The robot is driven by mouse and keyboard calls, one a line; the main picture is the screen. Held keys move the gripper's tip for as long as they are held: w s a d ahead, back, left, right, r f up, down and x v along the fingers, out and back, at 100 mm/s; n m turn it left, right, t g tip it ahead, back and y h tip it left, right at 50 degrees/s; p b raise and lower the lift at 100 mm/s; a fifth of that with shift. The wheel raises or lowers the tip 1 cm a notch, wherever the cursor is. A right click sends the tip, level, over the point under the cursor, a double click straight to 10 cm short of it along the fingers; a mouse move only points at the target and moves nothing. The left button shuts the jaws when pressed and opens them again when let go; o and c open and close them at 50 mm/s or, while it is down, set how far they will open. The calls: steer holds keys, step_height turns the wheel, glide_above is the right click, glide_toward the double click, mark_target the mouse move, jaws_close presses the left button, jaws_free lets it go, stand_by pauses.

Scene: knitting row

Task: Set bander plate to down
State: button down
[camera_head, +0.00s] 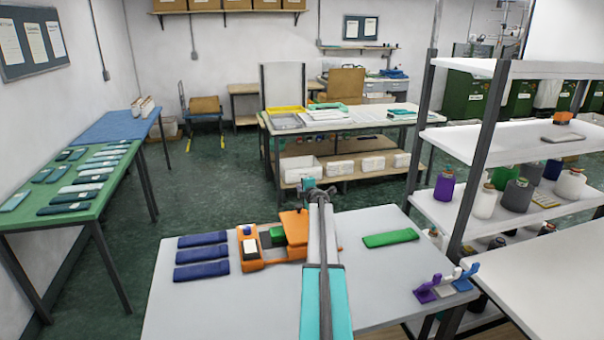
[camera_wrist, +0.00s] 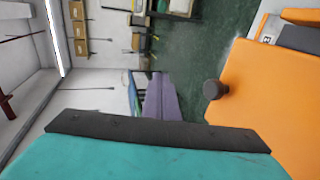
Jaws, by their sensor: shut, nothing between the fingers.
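The bander (camera_head: 250,266) is an orange device on the near grey table, with a dark and green block and a white block on it. Its orange plate (camera_head: 294,226) looks raised and tilted at the right end, partly behind my arm. In the wrist view the orange plate (camera_wrist: 265,100) fills the right side, with a dark round knob (camera_wrist: 215,89) at its edge. My gripper (camera_wrist: 160,132) shows as a dark bar at the bottom of the wrist view, shut and empty, beside the plate and apart from the knob.
Three navy folded knits (camera_head: 201,255) lie left of the bander, and a green one (camera_head: 390,238) lies to the right. Purple, white and blue hooks (camera_head: 446,284) sit at the table's right edge. A white shelf rack (camera_head: 500,140) with yarn cones stands close on the right.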

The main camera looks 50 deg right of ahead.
step_height(320, 180, up, 8)
steer(key=b, duration=0.1)
steer(key=shift+s+d+r, duration=0.2)
steer(key=shift+r, duration=0.05)
stand_by(0.7)
